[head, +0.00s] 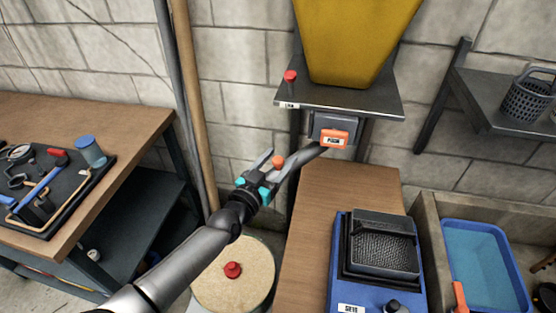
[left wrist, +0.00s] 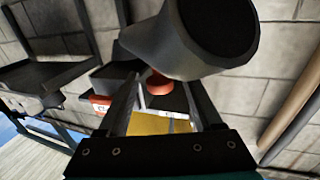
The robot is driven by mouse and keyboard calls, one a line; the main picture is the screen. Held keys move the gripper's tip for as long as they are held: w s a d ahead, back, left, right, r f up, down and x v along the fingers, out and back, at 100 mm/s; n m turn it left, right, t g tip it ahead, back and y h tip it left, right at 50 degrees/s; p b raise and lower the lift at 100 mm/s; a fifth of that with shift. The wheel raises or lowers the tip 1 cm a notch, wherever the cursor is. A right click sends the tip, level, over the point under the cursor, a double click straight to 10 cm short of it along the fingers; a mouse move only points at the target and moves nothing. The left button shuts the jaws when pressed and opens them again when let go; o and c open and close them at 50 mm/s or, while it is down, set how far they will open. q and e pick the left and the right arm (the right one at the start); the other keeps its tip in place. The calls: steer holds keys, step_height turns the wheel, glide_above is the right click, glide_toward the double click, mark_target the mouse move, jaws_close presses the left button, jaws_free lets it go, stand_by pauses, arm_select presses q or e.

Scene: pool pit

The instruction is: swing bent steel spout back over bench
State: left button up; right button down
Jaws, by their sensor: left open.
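The bent steel spout (head: 305,156) comes out of a dark box under the yellow hopper (head: 355,40). It slopes down to the left, off the left edge of the wooden bench (head: 345,187). An orange knob (head: 278,161) shows at its lower end. My left gripper (head: 272,169) is open at that end, its fingers close to the tube. In the left wrist view the spout's wide dark mouth (left wrist: 215,25) looms just beyond the open fingers (left wrist: 160,105). I cannot tell whether they touch it. My right gripper is not in view.
An orange-labelled block (head: 334,139) sits at the spout's root. A blue machine (head: 345,270) stands on the bench, with a blue tray (head: 485,265) to its right. A round drum lid with a red knob (head: 232,269) is below my arm. A tool table (head: 120,125) stands left.

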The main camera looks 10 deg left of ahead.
arm_select(q)
steer(key=shift+c, duration=0.4)
jaws_close()
stand_by(0.9)
